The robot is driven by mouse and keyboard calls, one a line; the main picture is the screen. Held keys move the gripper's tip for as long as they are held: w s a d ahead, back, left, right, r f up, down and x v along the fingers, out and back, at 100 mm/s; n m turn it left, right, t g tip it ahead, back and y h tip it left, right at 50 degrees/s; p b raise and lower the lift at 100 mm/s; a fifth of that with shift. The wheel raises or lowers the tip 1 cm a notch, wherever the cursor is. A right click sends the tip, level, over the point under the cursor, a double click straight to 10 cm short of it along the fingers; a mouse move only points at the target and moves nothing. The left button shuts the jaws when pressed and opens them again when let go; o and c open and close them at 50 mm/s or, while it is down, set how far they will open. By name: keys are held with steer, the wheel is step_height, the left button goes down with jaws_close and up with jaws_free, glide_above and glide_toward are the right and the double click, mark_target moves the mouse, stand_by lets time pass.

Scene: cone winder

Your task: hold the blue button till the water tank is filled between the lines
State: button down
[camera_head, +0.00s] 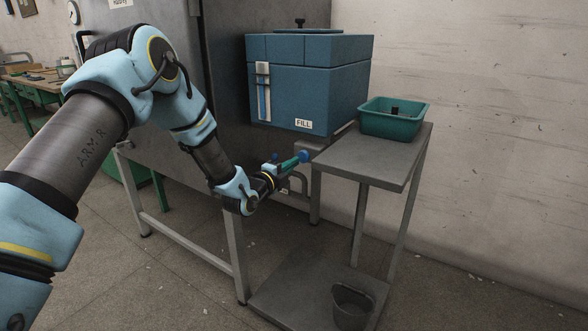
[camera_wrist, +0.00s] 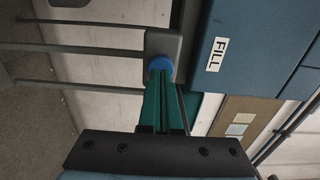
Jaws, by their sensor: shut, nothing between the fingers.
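The blue water tank (camera_head: 310,85) stands on the frame beside the grey cabinet, with a FILL label (camera_head: 304,124) low on its front. A pale sight gauge (camera_head: 263,92) with a blue column runs up its left side; the lines are too small to read. The blue button (camera_wrist: 160,65) sits on a grey box below the tank; in the head view it shows at the fingertips (camera_head: 305,156). My gripper (camera_wrist: 161,78) is shut and empty, its green fingertips at the button and seemingly touching it. I cannot tell whether the button is pressed in.
A grey side table (camera_head: 375,158) stands right of the tank with a green tray (camera_head: 394,121) holding a small dark item. A dark bucket (camera_head: 352,303) sits on the low shelf. A metal frame leg (camera_head: 235,255) is below my forearm.

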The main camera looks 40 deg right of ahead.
steer(key=b+v, duration=0.2)
steer(key=v, duration=0.9)
steer(key=shift+w+b, duration=0.15)
steer(key=shift+b, duration=0.15)
steer(key=shift+a, duration=0.1)
steer(key=w+a+r+n+t+y+p, duration=0.1)
steer(key=w+a+n+y, duration=0.35)
steer(key=a, duration=0.35)
steer(key=w+a+r+n+t+y+p, duration=0.1)
steer(key=w+a+n+y, duration=0.3)
steer(key=a, duration=0.5)
steer(key=w+a+r+n+t+y+p, duration=0.1)
steer(key=w+a+n+y, duration=0.25)
steer(key=a+n, duration=0.35)
steer(key=s+a+r+n+g+y+p, duration=0.15)
steer(key=a+n, duration=0.25)
steer(key=a, duration=0.5)
steer(key=s+a+r+n+g+y, duration=0.1)
steer(key=s+a+n+y, duration=0.15)
steer(key=a+n, duration=0.45)
steer(key=s+a+r+n+g+y+p, duration=0.1)
steer(key=s+a+n, duration=0.4)
steer(key=s+a, duration=0.6)
steer(key=shift+s+r+g, duration=0.25)
steer(key=shift+r+g, duration=0.4)
steer(key=shift+g, duration=0.6)
